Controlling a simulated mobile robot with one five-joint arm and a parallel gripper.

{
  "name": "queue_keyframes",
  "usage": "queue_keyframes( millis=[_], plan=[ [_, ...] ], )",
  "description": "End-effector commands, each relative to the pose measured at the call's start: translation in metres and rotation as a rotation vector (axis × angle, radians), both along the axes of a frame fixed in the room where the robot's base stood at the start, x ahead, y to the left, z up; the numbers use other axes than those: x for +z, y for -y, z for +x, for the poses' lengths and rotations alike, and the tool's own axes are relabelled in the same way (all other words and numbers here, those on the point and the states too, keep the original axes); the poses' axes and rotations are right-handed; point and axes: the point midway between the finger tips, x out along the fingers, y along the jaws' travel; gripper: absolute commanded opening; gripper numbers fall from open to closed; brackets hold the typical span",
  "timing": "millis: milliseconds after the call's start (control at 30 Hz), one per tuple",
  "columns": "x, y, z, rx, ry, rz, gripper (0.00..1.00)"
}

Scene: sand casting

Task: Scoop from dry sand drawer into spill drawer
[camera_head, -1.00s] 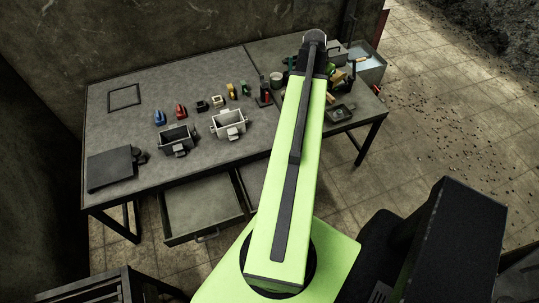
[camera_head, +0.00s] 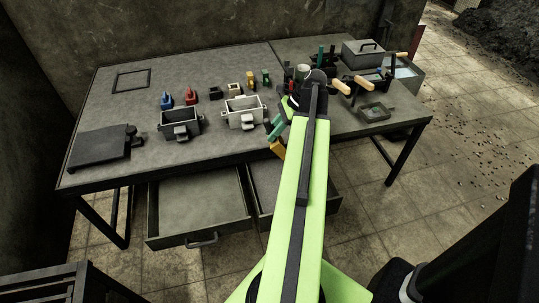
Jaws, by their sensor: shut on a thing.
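Two drawers hang open under the bench. The left drawer (camera_head: 195,205) shows a flat grey-green inside. The right drawer (camera_head: 262,190) is largely hidden behind my arm. I cannot tell from the picture which one holds dry sand. My gripper (camera_head: 282,128) is near the bench's front edge, left of my arm and partly hidden by it. It is shut on what looks like the scoop (camera_head: 277,148), of which only small teal and yellow parts show. I cannot see the scoop's bowl or any sand in it.
The bench (camera_head: 110,115) holds a dark flask half (camera_head: 181,124), a pale flask half (camera_head: 244,113), a flat dark plate (camera_head: 100,147) and small coloured patterns. Wooden-handled tools and a lidded grey box (camera_head: 362,53) stand at right. The floor in front of the drawers is open.

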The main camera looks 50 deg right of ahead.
Motion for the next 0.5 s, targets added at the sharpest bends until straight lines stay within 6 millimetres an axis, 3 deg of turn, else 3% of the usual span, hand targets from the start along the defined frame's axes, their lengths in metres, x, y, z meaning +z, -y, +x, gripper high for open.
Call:
queue_keyframes(
  millis=[33,200,367,500],
  plan=[
    [-0.017,-0.009,0.003,-0.006,0.018,0.022,0.00],
    [-0.017,-0.020,0.009,-0.013,0.051,0.061,0.00],
    [-0.016,-0.020,0.010,-0.013,0.055,0.064,0.00],
    [-0.026,-0.019,0.008,-0.013,0.054,0.062,0.00]
  ],
)
